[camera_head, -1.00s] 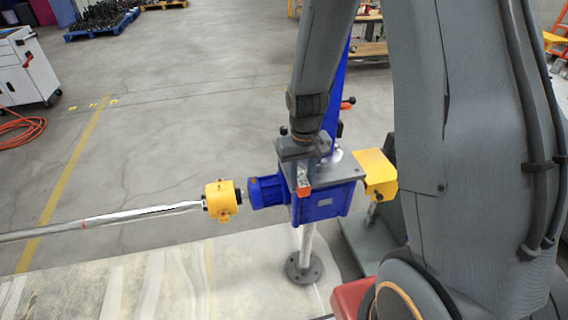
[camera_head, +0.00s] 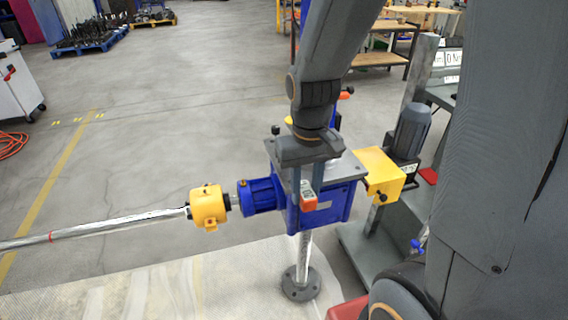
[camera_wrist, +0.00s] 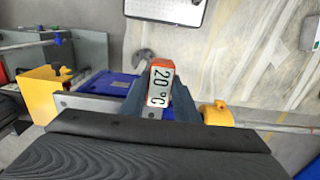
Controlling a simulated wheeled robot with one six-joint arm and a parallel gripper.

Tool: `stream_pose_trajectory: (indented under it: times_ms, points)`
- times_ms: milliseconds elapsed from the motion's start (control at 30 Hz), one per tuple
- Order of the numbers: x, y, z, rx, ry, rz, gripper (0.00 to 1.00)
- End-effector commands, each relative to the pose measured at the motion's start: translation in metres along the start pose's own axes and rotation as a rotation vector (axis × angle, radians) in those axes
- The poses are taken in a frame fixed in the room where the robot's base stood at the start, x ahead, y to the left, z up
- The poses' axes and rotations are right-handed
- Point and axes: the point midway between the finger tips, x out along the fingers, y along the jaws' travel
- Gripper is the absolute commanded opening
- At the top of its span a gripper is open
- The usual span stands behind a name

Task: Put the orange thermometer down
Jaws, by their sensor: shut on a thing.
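The orange thermometer (camera_wrist: 159,85) is between the fingers of my gripper (camera_wrist: 150,105) in the wrist view, its white face reading 20 °C. In the head view the thermometer (camera_head: 310,200) shows as a small orange end below my gripper (camera_head: 305,185), in front of the blue screw jack (camera_head: 335,207). My gripper is shut on it. I cannot tell whether the thermometer touches the jack. The jack's grey top plate (camera_head: 345,168) is partly hidden by my gripper.
A blue motor-like part (camera_head: 260,195) and a yellow coupling (camera_head: 209,206) with a long shaft (camera_head: 110,228) extend left. A yellow cover (camera_head: 380,173) is on the right, near a grey motor (camera_head: 411,130). A round foot (camera_head: 300,284) stands below. Open floor lies behind.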

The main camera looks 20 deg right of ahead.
Motion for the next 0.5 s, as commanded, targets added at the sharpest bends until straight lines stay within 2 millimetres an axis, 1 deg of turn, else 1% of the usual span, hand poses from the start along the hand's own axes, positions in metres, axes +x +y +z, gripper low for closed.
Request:
stream_pose_trajectory:
  times_ms: [33,100,400,500]
  points:
    - [-0.001,0.0,-0.013,0.0,-0.001,0.0,0.01]
    - [-0.001,0.0,-0.03,0.0,-0.001,0.0,0.01]
    - [-0.001,0.0,-0.102,0.0,-0.002,0.0,0.01]
    - [-0.001,0.0,-0.123,0.0,-0.001,0.0,0.01]
